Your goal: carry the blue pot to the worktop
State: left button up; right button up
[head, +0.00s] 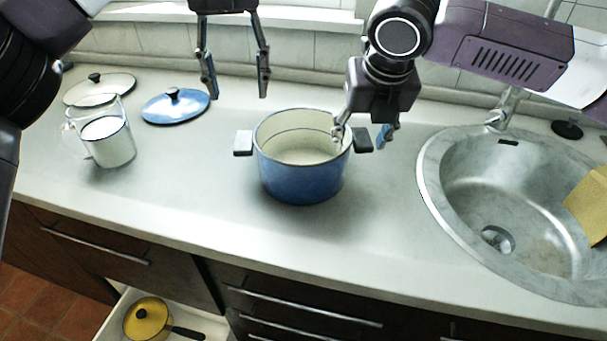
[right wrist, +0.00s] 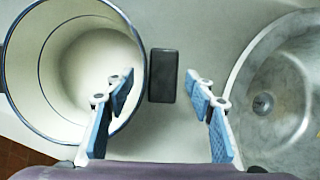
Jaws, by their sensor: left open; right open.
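The blue pot (head: 300,182) stands upright and uncovered on the grey worktop (head: 200,200), with a cream inside and a dark handle on each side. My right gripper (head: 361,135) is open at the pot's right handle (right wrist: 162,76). In the right wrist view that handle lies between the fingers' lines; one finger overlaps the pot's rim, the other is on the sink side. I cannot tell whether they touch anything. My left gripper (head: 237,94) is open and empty, pointing down above the worktop behind the pot, up and left of its rim.
A steel sink (head: 465,190) with a yellow cloth (head: 588,205) is at right. Below, an open drawer holds a yellow pan (head: 147,320). The worktop before the pot is clear.

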jog(key=v, duration=1.1)
